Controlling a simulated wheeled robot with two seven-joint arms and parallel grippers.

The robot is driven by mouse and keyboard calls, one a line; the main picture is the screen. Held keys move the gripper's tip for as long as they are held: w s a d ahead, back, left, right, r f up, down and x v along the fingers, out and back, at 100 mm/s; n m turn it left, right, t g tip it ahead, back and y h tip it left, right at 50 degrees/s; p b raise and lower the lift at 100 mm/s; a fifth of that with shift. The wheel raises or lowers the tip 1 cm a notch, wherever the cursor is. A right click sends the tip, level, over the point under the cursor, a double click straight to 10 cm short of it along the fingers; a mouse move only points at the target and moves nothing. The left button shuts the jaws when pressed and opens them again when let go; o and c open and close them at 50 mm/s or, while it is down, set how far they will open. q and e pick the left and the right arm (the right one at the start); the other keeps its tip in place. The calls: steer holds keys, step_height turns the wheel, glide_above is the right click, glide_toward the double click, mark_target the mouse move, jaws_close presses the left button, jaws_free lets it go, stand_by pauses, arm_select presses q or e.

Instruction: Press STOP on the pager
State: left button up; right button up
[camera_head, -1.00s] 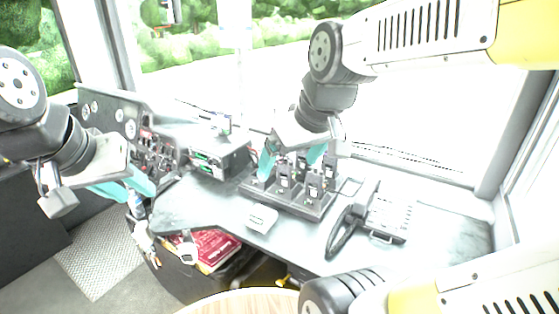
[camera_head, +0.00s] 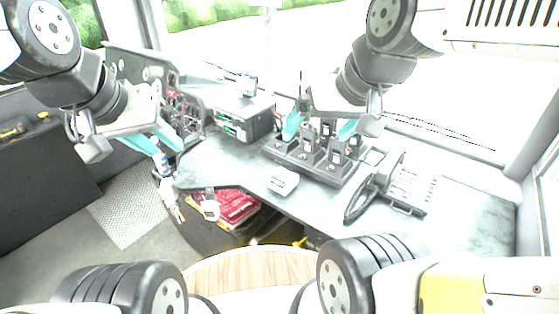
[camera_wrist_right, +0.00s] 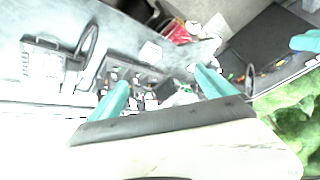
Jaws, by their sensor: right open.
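A small white box (camera_head: 283,180) lies on the grey desk in front of the radio rack, perhaps the pager; its markings are too faint to read. It also shows in the right wrist view (camera_wrist_right: 150,53). My right gripper (camera_head: 320,129) is open above the rack of handheld radios, behind and to the right of the white box, apart from it. Its two teal fingers stand wide apart in the wrist view (camera_wrist_right: 160,78) with nothing clearly held. My left gripper (camera_head: 160,145) is at the left, near the desk's left end, its teal fingers apart and empty.
The radio rack (camera_head: 300,165) holds several upright handhelds. A desk phone (camera_head: 405,188) with a black handset is to its right. A grey radio unit (camera_head: 243,122) stands behind left. Red folders (camera_head: 238,207) sit below the desk edge. A round wooden top (camera_head: 255,270) is in front.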

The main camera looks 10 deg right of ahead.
stand_by(0.4)
jaws_close()
stand_by(1.6)
